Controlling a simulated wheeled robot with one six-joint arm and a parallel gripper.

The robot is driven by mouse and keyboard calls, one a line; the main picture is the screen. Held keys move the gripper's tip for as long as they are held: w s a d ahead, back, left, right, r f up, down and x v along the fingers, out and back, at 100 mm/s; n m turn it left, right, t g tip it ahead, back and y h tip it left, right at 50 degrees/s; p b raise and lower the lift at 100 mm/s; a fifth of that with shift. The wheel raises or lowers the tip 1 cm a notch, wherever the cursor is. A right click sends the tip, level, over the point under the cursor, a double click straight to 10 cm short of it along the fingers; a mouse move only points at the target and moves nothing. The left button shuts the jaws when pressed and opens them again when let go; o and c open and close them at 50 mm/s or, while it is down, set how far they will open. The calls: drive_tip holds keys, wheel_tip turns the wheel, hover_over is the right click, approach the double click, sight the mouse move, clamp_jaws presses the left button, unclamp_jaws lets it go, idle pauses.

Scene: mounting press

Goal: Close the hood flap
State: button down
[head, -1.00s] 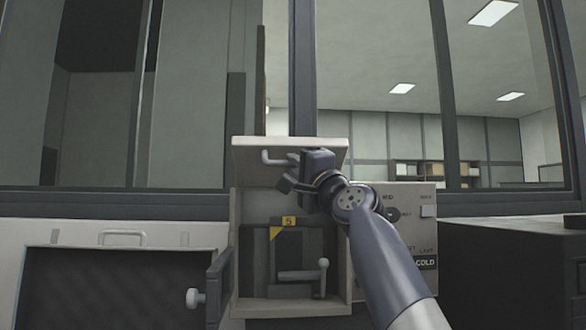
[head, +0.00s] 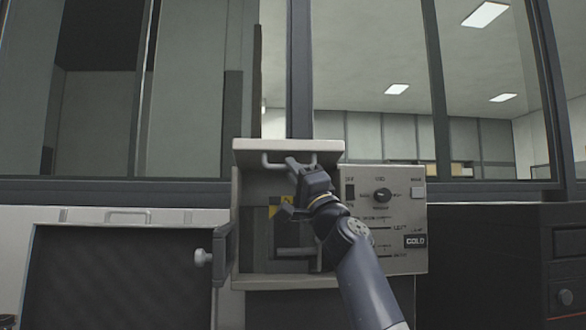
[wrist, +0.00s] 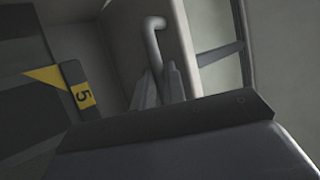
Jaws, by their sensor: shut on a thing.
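The hood flap (head: 325,146) is a pale panel at the top of the press cabinet (head: 262,285). It is raised, and the cabinet front below it is open. A pale bar handle (head: 270,162) is on the flap's underside. My gripper (head: 291,164) is at the handle from below, shut on it; the arm hides part of the cabinet interior. In the wrist view the bent handle (wrist: 154,38) runs down between my two fingers. A yellow label marked 5 (wrist: 84,95) is on a dark part inside the cabinet.
A control panel (head: 400,235) with a knob adjoins the cabinet on the right. A dark side door (head: 222,260) with a round knob stands open at the left. A dark-fronted unit (head: 110,275) is left, dark drawers (head: 560,245) right. A window is behind.

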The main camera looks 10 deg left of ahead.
drive_tip(key=shift+w+a+f+y, duration=0.1)
drive_tip(key=shift+w+f+y, duration=0.2)
drive_tip(key=shift+w+f, duration=0.5)
drive_tip(key=shift+s+f+n, duration=0.1)
drive_tip(key=shift+f+n, duration=0.15)
drive_tip(key=shift+n, duration=0.15)
drive_tip(key=c, duration=1.8)
unclamp_jaws()
drive_tip(key=shift+c, duration=0.2)
drive_tip(key=shift+o, duration=0.6)
drive_tip(key=shift+w+a+f, duration=0.15)
drive_tip(key=shift+w, duration=0.15)
drive_tip(key=shift+o, duration=1.3)
drive_tip(key=shift+y, duration=0.3)
drive_tip(key=shift+s+r, duration=0.15)
drive_tip(key=shift+r, duration=0.05)
drive_tip(key=shift+s+r, duration=0.2)
drive_tip(key=shift+s, duration=0.05)
drive_tip(key=shift+f+b, duration=0.15)
drive_tip(key=shift+b, duration=0.15)
